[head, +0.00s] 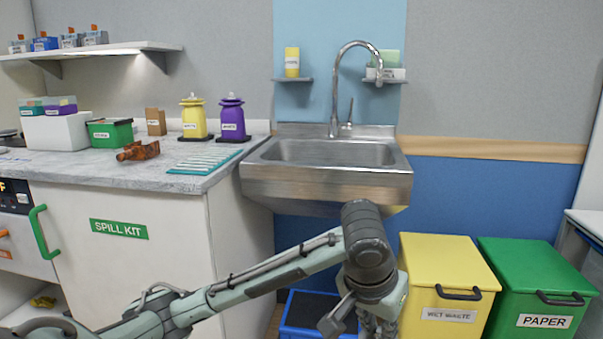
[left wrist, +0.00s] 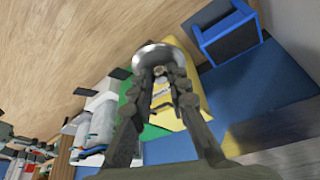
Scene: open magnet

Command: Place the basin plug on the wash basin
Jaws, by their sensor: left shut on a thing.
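The steel wash basin (head: 325,181) hangs on the wall in the middle of the head view, with its bowl empty as far as I can see. My left gripper (head: 376,326) points down in front of and below the basin's front edge, and its fingertips are cut off by the bottom of the picture. In the left wrist view my left gripper (left wrist: 163,80) is shut on the basin plug (left wrist: 153,51), a round silvery disc at the fingertips. The plug does not show in the head view. My right gripper is not in view.
A tall curved tap (head: 337,90) stands at the basin's back. A counter (head: 90,172) with bottles and boxes adjoins on the left. A yellow wet waste bin (head: 447,270) and a green paper bin (head: 530,275) stand at right. A blue bin (head: 300,312) is below the basin.

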